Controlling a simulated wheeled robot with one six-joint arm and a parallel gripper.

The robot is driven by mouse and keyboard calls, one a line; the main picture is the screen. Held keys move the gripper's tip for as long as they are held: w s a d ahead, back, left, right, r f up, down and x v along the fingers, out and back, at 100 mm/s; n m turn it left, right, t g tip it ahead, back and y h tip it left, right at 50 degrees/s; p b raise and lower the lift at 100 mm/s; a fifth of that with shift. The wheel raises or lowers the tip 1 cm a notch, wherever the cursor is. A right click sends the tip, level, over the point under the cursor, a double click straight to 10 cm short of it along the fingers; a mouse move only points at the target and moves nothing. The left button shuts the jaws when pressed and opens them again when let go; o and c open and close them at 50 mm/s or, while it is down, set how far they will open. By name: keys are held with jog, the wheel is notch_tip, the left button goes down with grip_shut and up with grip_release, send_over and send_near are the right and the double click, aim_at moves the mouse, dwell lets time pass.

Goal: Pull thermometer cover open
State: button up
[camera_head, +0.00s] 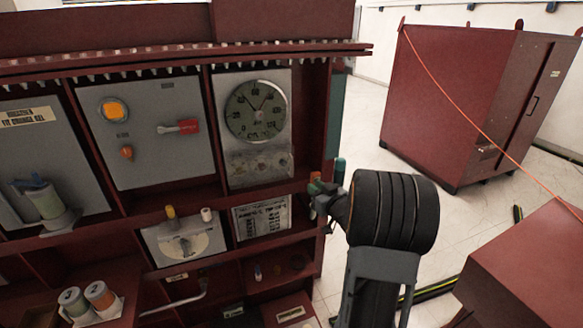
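The thermometer (257,110) is a round dark dial with pale marks, set in a light grey panel at the upper right of the red cabinet. A pale curved rim shows around the dial. I cannot clearly make out its cover or whether it stands open. My gripper (322,196) is at the cabinet's right edge, below and to the right of the dial and apart from it. It is small and seen from behind my black wrist, among red and teal parts. Its fingers are not clear, so I cannot tell whether it is open or shut.
Left of the thermometer is a grey panel (150,150) with an orange lamp and a red handle. A label plate (262,222) sits below the dial. The cabinet's right post (313,130) stands between dial and aisle. A large red cabinet (450,100) stands behind at right.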

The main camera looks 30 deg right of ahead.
aim_at(292, 174)
jog(key=shift+t, duration=0.3)
jog(key=w+p, duration=0.1)
jog(key=w, duration=0.3)
jog(key=w+a+p, duration=0.1)
jog(key=w, duration=0.4)
jog(key=w+r+p, duration=0.1)
jog(key=w+p, duration=0.1)
jog(key=w, duration=0.3)
jog(key=shift+a, duration=0.2)
jog(key=shift+s, duration=0.1)
grip_shut()
